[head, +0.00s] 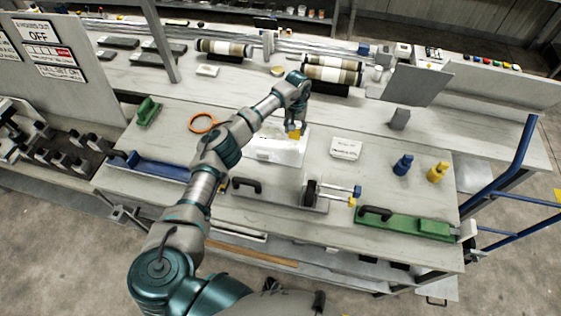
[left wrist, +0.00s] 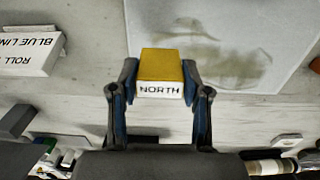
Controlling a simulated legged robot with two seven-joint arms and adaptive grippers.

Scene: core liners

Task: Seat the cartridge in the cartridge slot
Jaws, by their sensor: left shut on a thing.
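No slot can be made out clearly. My right gripper is not in view.
Blue (head: 403,165) and yellow (head: 437,172) bottle-shaped pieces stand further right. A green handled tool (head: 405,223) lies at the front right, a clamp-like fixture (head: 312,193) nearer the middle. An orange ring (head: 204,122) lies left.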

